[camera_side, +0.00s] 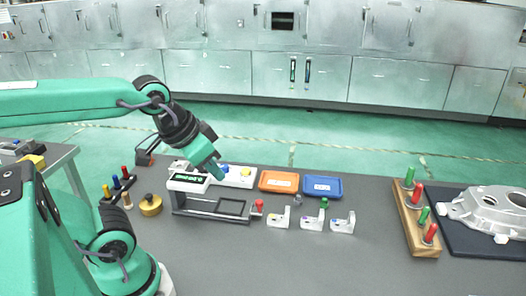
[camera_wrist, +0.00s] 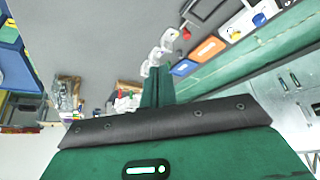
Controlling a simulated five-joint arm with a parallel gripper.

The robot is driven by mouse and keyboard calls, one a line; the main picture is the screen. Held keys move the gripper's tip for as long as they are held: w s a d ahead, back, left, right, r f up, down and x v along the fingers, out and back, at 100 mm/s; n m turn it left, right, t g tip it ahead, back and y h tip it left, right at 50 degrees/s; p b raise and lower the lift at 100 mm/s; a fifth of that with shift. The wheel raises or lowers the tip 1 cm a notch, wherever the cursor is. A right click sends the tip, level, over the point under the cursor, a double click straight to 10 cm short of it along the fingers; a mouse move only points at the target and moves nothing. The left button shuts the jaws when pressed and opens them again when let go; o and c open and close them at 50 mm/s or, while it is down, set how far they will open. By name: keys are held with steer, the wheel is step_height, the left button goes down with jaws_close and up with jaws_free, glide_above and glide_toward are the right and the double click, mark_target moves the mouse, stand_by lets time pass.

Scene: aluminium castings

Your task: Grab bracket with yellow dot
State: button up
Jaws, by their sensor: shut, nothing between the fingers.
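Three small white brackets stand in a row on the dark grey table. The leftmost bracket (camera_side: 279,218) seems to carry a yellow dot. The middle bracket (camera_side: 313,222) has a purple mark and the right bracket (camera_side: 342,224) a bluish one. In the wrist view the row shows above my fingers, the top one being a white bracket (camera_wrist: 169,35); the dots are too small to tell there. My gripper (camera_side: 219,177) is shut and empty, above the gauge device and left of the brackets. Its green fingers also show in the wrist view (camera_wrist: 157,72).
A gauge with a green display (camera_side: 188,178) and grey frame stands below my gripper. Orange (camera_side: 279,181) and blue (camera_side: 322,187) trays lie behind the brackets. A wooden peg block (camera_side: 415,222) and casting (camera_side: 490,211) are at the right. The table front is clear.

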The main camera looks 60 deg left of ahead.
steer(key=o, duration=0.8)
steer(key=shift+c, duration=0.2)
steer(key=shift+w, duration=0.15)
steer(key=n+g, duration=0.5)
steer(key=n, duration=0.4)
glide_above(288, 208)
step_height(288, 208, down, 15)
steer(key=shift+a, duration=0.15)
steer(key=shift+f+g, duration=0.3)
steer(key=shift+f, duration=4.05)
